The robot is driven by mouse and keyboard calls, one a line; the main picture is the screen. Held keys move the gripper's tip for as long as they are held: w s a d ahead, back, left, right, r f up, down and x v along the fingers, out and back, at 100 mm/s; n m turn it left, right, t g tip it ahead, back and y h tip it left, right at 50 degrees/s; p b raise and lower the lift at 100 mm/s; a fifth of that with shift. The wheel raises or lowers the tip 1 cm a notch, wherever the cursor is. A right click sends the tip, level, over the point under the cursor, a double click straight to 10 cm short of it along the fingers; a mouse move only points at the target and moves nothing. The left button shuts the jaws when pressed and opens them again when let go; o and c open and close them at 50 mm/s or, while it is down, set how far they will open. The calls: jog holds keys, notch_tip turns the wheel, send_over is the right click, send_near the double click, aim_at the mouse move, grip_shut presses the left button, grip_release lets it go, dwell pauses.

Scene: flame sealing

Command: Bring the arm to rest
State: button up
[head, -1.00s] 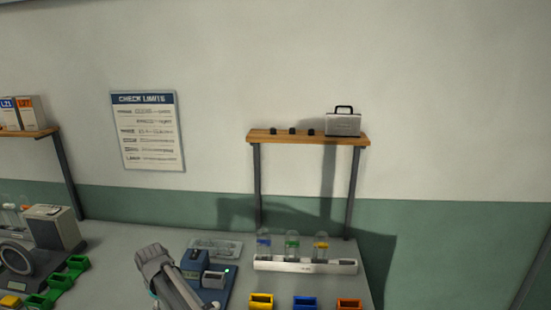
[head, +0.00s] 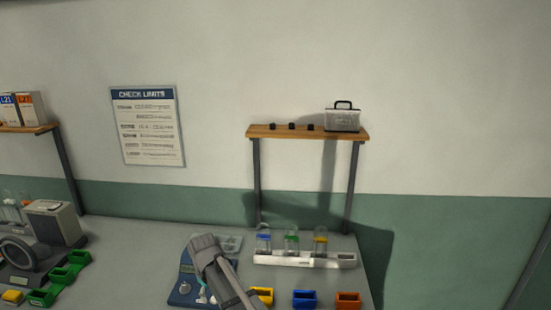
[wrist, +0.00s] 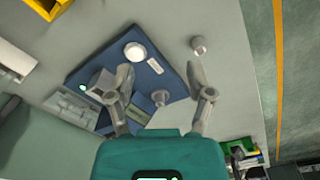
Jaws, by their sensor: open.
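My gripper (wrist: 160,82) is open in the wrist view. Its two grey fingers stand apart with nothing held between them. It hangs over the worktop and the blue base of a bench device (wrist: 172,77), which shows between and behind the fingers. In the head view my arm crosses in front of that blue device (head: 183,293) and hides part of it. The gripper itself cannot be made out there.
A white rack (head: 290,261) with several capped tubes stands right of my arm. Yellow (head: 263,296), blue (head: 305,299) and orange (head: 348,300) bins sit in front. Green bins (head: 59,277) and a grey machine (head: 54,224) are at left. A shelf (head: 290,133) hangs above.

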jog(key=s+d+m, duration=0.4)
jog(key=d+m, duration=0.1)
jog(key=d, duration=1.4)
jog(key=s+d+m, duration=0.3)
jog(key=d+m, duration=0.3)
jog(key=d, duration=1.2)
jog(key=f+b, duration=0.3)
jog(key=s+f+b, duration=0.1)
jog(key=f+b, duration=0.2)
jog(key=s+f+b, duration=0.1)
jog(key=f+b, duration=0.2)
jog(key=shift+s+f, duration=0.1)
jog(key=shift+s, duration=0.15)
jog(key=shift+s+f+b, duration=0.2)
jog(key=shift+f+b, duration=0.25)
jog(key=shift+b, duration=0.1)
jog(key=shift+r, duration=0.1)
